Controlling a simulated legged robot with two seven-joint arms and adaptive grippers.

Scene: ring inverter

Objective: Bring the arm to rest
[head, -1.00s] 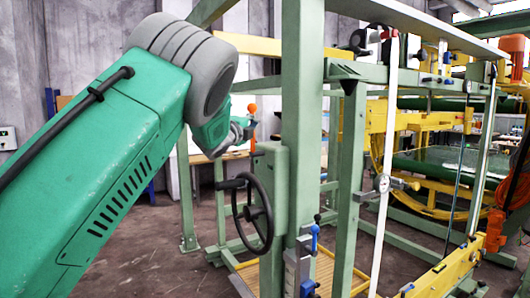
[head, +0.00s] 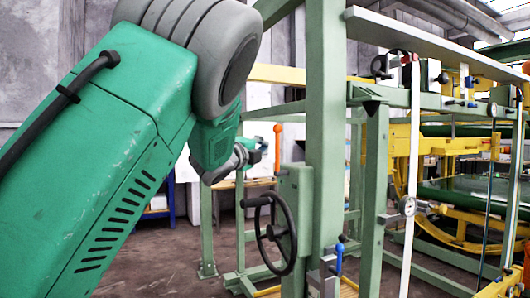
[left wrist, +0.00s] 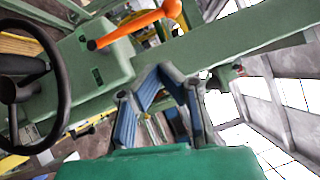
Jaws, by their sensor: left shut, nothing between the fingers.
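My left arm, green with a grey joint, fills the left of the head view. My left gripper (head: 250,150) shows small beyond the arm, near the orange-knobbed lever. In the left wrist view the left gripper (left wrist: 168,72) is shut, its blue-padded fingers meeting at the tips with nothing between them. The orange lever handle (head: 278,140) stands upright on the green control box (head: 297,190); it also shows in the left wrist view (left wrist: 138,25), just beyond the fingertips. I cannot tell whether the fingers touch the box or post. My right gripper is not in view.
A black handwheel (head: 270,234) is on the box, below the gripper. A thick green post (head: 326,110) rises right beside it. A blue-handled lever (head: 339,260) sits low on the post. A yellow and green frame machine (head: 450,180) fills the right. Bare floor (head: 165,260) shows beneath.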

